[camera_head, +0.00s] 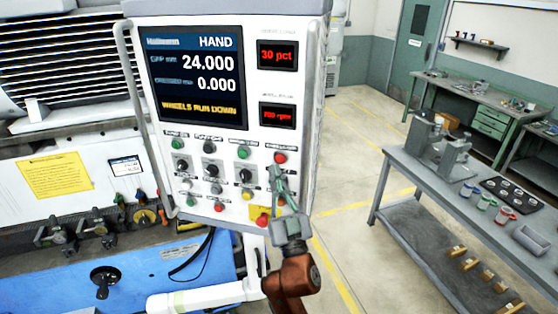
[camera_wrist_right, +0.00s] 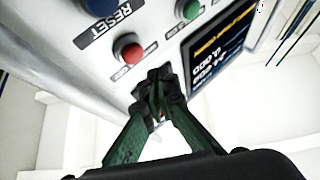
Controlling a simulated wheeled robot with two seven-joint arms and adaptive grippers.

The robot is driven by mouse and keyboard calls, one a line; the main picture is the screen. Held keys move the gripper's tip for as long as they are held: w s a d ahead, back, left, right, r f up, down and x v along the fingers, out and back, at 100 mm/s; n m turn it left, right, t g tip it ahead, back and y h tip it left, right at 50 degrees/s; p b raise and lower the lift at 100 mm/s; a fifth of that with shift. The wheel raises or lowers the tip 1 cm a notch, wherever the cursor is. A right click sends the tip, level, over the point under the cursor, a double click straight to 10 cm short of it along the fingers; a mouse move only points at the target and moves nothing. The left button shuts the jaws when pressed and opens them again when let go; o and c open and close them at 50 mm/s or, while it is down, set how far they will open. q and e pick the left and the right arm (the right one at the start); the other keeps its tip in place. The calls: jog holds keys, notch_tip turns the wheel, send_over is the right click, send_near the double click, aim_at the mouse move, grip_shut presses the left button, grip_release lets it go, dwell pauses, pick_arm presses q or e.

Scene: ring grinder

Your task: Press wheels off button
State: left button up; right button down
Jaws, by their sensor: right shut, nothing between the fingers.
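The control panel (camera_head: 228,130) stands upright at the centre of the head view, with rows of coloured buttons and knobs under its screen. A red button (camera_head: 280,158) is at the right end of the upper row. My right gripper (camera_head: 279,172) is shut and empty, its fingertips just below that button in the picture. In the right wrist view the shut fingertips (camera_wrist_right: 158,78) are close to the panel face, beside a red button (camera_wrist_right: 128,48); I cannot tell whether they touch. The small button labels are unreadable in the head view. My left gripper is not in view.
The panel screen (camera_head: 198,80) reads "WHEELS RUN DOWN". A red stop button on yellow (camera_head: 262,219) sits low on the panel, close to my right gripper. A blue button marked RESET (camera_wrist_right: 100,6) shows in the wrist view. A grey workbench (camera_head: 410,178) stands at right; the floor between is clear.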

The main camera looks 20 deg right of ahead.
jog(key=shift+s+a, duration=0.4)
jog(key=shift+s, duration=0.25)
jog(key=shift+s+a, duration=0.35)
jog(key=shift+s, duration=0.3)
